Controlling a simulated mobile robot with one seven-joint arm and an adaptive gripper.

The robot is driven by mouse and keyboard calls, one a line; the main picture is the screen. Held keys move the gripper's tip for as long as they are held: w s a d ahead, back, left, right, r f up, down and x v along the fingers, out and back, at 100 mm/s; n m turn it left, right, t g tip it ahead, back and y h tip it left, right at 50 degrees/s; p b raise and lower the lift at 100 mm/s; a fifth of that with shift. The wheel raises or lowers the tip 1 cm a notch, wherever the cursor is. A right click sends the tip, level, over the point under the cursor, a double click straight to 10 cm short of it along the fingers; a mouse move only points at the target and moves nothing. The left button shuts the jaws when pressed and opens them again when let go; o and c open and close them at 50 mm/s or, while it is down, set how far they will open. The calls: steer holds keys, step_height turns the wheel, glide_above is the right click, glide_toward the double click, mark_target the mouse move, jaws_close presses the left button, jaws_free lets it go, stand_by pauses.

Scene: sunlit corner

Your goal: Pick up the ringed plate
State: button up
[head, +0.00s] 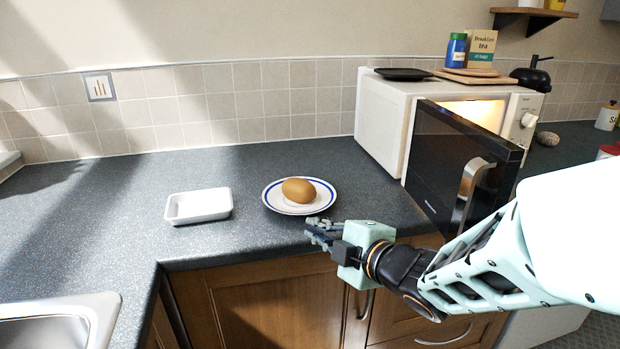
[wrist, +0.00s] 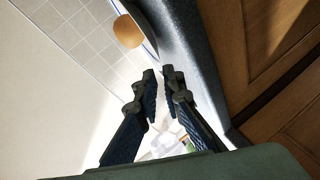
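The ringed plate (head: 323,198) is white with a blue ring near its rim. It lies flat on the dark worktop, and a brown egg-shaped item (head: 298,190) rests on it. My gripper (head: 309,231) is just in front of the plate's near right rim, by the worktop's front edge, and looks apart from it. In the wrist view, the two dark fingers (wrist: 159,76) have a narrow gap between their tips, with nothing held. The brown item (wrist: 127,32) shows beyond the fingertips at the upper left; the plate there is seen nearly edge-on.
A small white tray (head: 198,206) sits left of the plate. A white microwave (head: 382,122) stands behind to the right, its dark door (head: 455,160) swung open over the worktop. A sink (head: 60,322) is at the lower left. The worktop behind the tray is clear.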

mark_target(287, 212)
steer(key=shift+n+y, duration=0.3)
steer(key=shift+n, duration=0.1)
steer(key=x, duration=0.2)
steer(key=b+x, duration=0.1)
steer(key=x, duration=0.2)
steer(key=shift+a, duration=0.4)
steer(key=shift+w+d+b+x, duration=0.1)
steer(key=shift+b+x, duration=0.05)
steer(key=shift+x, duration=0.75)
steer(key=shift+w+d+b+x, duration=0.1)
steer(key=shift+d+x, duration=0.05)
steer(key=shift+x, duration=0.75)
steer(key=shift+w+d+b+x, duration=0.1)
steer(key=shift+b+x, duration=0.05)
steer(key=shift+x, duration=0.75)
jaws_close()
steer(key=shift+r, duration=0.1)
